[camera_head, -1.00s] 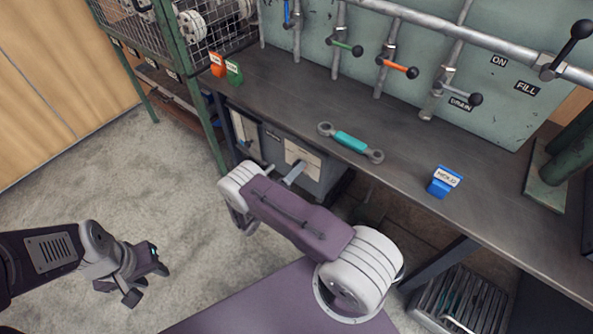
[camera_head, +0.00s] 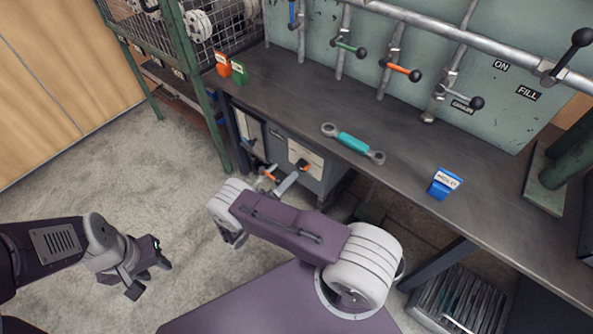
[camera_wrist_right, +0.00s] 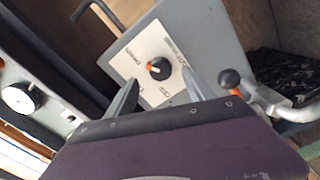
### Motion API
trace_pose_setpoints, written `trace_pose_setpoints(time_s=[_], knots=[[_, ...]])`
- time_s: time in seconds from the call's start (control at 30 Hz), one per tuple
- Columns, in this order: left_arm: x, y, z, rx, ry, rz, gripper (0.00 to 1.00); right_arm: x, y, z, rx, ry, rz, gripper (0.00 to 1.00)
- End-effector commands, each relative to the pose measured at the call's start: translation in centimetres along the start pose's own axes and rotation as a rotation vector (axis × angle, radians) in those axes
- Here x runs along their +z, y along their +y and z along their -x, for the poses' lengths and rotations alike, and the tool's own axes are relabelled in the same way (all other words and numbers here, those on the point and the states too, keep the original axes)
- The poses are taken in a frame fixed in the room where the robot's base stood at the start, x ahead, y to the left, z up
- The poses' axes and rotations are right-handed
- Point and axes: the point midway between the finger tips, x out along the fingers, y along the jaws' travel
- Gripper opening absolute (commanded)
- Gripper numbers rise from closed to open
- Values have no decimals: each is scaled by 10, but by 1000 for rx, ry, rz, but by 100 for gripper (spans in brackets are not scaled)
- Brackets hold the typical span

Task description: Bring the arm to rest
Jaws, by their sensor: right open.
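My right gripper (camera_wrist_right: 160,80) is open and empty in the right wrist view, its two fingers spread in front of a white plate (camera_wrist_right: 150,45) with a black, orange-marked knob (camera_wrist_right: 158,68). Touching cannot be confirmed. A lever with a dark ball and orange collar (camera_wrist_right: 231,82) stands right of the fingers. In the head view my right arm reaches over the floor toward the grey cabinet (camera_head: 318,178) under the bench; its gripper is partly hidden by the forearm. My left gripper (camera_head: 152,277) is open and empty over the bare floor at the left.
Valve levers line the wall panel behind. A wire cage shelf (camera_head: 215,40) stands at the left. Floor around my left gripper is clear.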

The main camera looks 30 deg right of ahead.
Motion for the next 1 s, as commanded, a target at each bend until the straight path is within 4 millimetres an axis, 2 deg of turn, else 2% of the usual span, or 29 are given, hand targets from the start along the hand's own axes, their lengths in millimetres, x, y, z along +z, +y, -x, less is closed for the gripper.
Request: trace_pose_setpoints(time_s=[0.1, 0.2, 0.77, 0.87, 1.0], knots=[[0, 0, 5, 0, 0, 0, 36, -1, 0, 19, -2, 2, -1, 62], [-1, 0, 6, 0, 0, 0, 36, 0, 0, 26, -1, 0, 0, 62], [0, 0, 5, 0, 0, 0, 36, 1, 2, 26, -4, -17, 8, 62], [0, 0, 5, 0, 0, 0, 36, 5, 16, 18, -40, -142, 79, 62], [0, 0, 5, 0, 0, 0, 36, 30, 60, 13, -244, -490, 260, 62]])
